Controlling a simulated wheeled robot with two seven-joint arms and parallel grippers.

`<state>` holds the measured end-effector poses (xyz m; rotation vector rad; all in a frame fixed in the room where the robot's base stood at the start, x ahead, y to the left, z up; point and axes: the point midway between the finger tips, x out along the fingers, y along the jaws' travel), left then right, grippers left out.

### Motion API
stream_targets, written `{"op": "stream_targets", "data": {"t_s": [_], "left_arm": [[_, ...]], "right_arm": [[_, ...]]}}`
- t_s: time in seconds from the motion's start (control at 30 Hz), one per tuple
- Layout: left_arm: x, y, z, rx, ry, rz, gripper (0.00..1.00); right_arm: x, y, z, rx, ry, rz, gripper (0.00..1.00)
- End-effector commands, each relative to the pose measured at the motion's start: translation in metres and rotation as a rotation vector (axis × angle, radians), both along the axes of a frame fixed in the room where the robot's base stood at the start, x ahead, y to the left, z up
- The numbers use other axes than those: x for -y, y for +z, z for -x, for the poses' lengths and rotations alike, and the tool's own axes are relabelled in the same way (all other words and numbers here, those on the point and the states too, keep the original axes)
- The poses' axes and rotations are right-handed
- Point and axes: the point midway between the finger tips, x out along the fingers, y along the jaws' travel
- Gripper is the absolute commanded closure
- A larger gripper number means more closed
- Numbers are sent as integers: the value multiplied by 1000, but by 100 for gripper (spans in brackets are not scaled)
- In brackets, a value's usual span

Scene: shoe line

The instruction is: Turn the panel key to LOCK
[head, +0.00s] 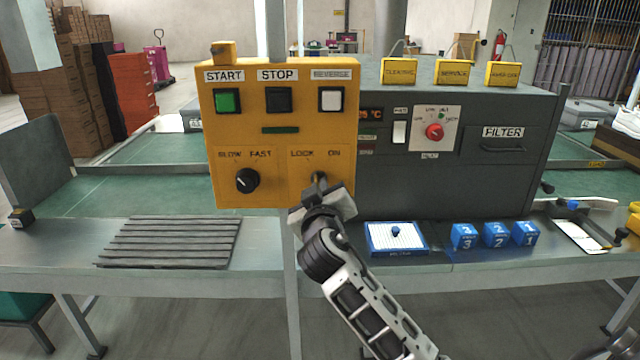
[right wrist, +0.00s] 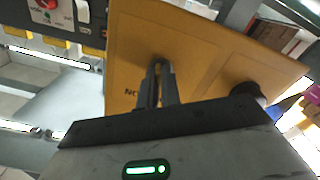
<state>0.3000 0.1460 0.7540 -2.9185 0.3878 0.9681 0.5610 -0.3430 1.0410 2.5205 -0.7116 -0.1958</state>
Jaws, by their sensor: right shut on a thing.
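The yellow control panel (head: 213,130) stands upright at the middle of the head view. Its key switch (head: 319,178) sits at the lower right under the LOCK and ON labels. My right gripper (head: 320,188) is at the key, with its fingers closed on it. In the right wrist view, the fingers of my right gripper (right wrist: 157,85) meet at the panel face (right wrist: 200,60), and the key is mostly hidden between them. Which label the key points to cannot be told.
A black SLOW/FAST knob (head: 247,180) is left of the key. START (head: 228,101), STOP (head: 278,100) and REVERSE (head: 330,99) buttons are above. A grey machine (head: 460,180) stands behind right. Blue numbered blocks (head: 497,235) and a blue-edged tray (head: 372,249) lie on the bench.

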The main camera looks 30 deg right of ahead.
Motion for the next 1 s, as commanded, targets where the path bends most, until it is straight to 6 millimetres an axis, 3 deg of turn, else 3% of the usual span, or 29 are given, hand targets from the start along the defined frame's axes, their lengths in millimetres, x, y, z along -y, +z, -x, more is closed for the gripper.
{"op": "stream_targets", "data": {"t_s": [0.73,0.83,1.0], "left_arm": [[-3,1,0,-6,4,-7,100],[-3,1,0,-6,4,-7,100],[-3,0,2,-9,4,-6,100]], "right_arm": [[1,-1,0,-50,-2,79,100],[1,0,0,-49,-1,79,73],[1,0,0,-49,0,78,73]]}}
